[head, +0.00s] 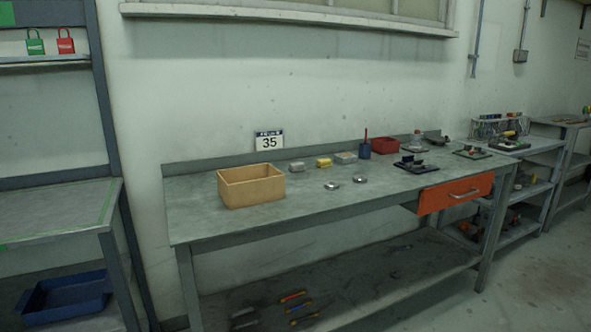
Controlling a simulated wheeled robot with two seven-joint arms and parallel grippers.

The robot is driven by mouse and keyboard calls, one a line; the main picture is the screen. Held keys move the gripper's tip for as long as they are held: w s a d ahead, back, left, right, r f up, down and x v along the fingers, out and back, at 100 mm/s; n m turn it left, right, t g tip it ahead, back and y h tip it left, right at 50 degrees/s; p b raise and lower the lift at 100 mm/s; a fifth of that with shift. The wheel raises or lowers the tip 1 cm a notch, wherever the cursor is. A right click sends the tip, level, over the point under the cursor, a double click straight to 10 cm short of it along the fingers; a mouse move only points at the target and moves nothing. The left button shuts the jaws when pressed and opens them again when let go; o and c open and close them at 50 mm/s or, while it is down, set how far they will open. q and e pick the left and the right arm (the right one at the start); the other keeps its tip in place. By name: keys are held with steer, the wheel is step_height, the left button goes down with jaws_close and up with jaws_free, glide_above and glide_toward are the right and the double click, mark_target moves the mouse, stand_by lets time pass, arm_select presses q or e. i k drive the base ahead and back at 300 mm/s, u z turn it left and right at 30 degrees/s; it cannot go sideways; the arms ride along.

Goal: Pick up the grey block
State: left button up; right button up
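A small grey block (296,167) lies on the workbench (290,209), just right of the tan open box (250,188). A second grey, box-like piece (346,158) lies further right, beyond a yellow block (324,162). I cannot tell from this distance which of the two is the task's grey block. Both look unobstructed from here. Neither of my grippers is in view.
Two round metal discs (360,179) lie in front of the blocks. A blue cup (365,151), a red bin (385,146) and dark fixtures (415,165) stand to the right. An orange drawer (456,194) hangs under the bench. The bench's front left is clear.

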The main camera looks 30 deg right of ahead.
mark_target(294, 167)
steer(key=z, duration=2.15)
steer(key=i, duration=2.8)
steer(key=u, duration=3.45)
